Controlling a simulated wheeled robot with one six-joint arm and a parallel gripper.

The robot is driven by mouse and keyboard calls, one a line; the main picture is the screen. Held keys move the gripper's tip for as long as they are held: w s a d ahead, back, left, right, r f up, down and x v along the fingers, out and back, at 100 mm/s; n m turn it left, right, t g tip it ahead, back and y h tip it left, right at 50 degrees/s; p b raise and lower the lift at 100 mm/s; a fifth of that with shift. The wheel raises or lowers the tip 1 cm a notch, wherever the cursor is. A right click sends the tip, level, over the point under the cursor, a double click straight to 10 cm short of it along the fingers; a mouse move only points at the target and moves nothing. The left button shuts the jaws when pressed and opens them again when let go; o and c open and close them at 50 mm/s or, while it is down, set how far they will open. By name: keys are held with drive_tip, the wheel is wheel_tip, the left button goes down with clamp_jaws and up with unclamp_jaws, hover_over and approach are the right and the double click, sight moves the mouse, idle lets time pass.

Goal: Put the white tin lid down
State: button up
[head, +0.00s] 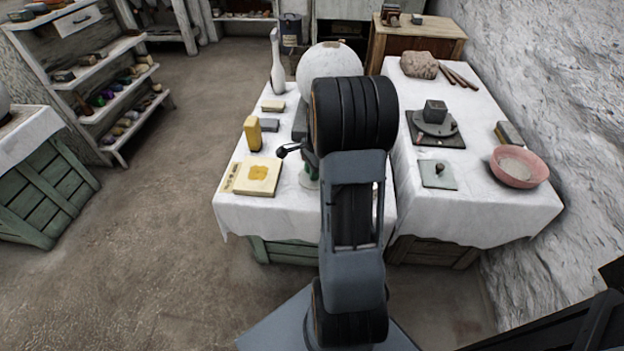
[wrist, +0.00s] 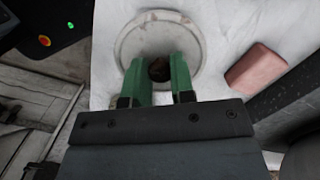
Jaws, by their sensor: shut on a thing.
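The white tin lid (wrist: 135,42) is a round, pale, worn disc with a dark knob (wrist: 159,70) at its middle. In the wrist view my gripper (wrist: 158,66) has its two green fingers on either side of this knob, shut on it. White cloth shows beneath the lid; I cannot tell whether the lid touches it.
A reddish block (wrist: 256,68) lies right of the lid in the wrist view. On the left table, a cream slab with a yellow patch (head: 257,176), a yellow block (head: 252,133) and a large white sphere (head: 322,63) stand nearby. The right table holds a pink bowl (head: 519,167).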

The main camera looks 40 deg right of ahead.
drive_tip(key=shift+w+f, duration=0.15)
drive_tip(key=shift+f, duration=0.1)
drive_tip(key=shift+w+d+f+b, duration=0.15)
drive_tip(key=shift+f+b, duration=0.15)
drive_tip(key=shift+f, duration=0.55)
drive_tip(key=shift+w+a+f+b, duration=0.1)
drive_tip(key=shift+f+b, duration=0.2)
drive_tip(key=shift+f, duration=0.55)
drive_tip(key=shift+f, duration=0.15)
drive_tip(key=o, duration=0.9)
